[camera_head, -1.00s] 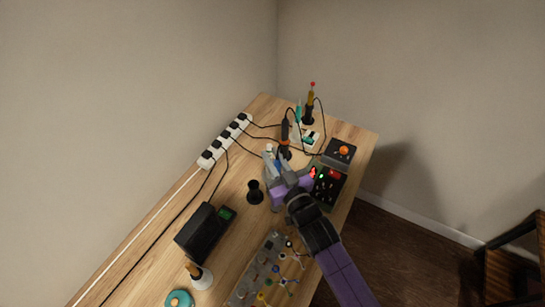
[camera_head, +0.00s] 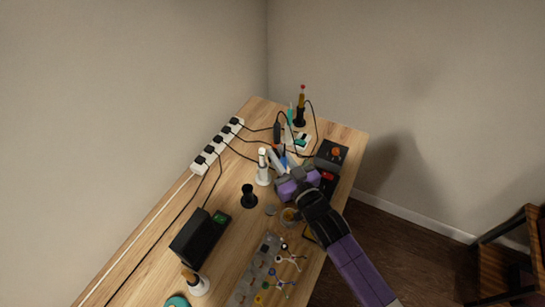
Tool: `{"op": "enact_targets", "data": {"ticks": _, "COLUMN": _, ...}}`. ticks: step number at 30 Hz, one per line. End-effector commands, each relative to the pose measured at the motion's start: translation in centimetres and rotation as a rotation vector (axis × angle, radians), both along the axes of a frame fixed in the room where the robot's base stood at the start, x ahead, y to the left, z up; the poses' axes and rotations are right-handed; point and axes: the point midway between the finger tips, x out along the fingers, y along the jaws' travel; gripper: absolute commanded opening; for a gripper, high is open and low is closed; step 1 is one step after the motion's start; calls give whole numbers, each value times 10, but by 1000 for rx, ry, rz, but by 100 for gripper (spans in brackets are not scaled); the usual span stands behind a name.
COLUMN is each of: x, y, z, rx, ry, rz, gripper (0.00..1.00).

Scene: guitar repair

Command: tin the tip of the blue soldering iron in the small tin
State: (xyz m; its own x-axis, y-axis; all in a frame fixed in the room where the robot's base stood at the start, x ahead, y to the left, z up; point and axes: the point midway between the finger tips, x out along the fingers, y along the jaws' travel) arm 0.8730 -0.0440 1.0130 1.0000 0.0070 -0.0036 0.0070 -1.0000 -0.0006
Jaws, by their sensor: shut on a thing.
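My gripper (camera_head: 283,162) is over the right part of the bench and points toward its back. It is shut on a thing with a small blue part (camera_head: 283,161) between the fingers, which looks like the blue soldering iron. The fingers and wrist hide most of it, and I cannot make out its tip. In front of the wrist, two small round things lie on the bench: a grey disc (camera_head: 271,209) and a brownish round container (camera_head: 289,216). Either could be the small tin. I cannot tell which.
A white stand (camera_head: 263,170) is just left of my gripper, with a black holder (camera_head: 249,197) nearer. A dark station (camera_head: 200,237), power strip (camera_head: 217,147) and grey panel (camera_head: 255,272) take up the left and front. Cables cross the back. A dark box (camera_head: 332,155) stands at right.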

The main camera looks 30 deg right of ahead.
Motion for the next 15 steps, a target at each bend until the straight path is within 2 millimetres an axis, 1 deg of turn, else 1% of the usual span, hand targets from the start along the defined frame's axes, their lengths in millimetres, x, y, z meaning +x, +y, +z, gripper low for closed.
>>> {"op": "enact_targets", "data": {"ticks": 15, "x": 1, "y": -37, "z": 12, "rx": -1, "ry": -3, "rz": 3, "gripper": 0}}
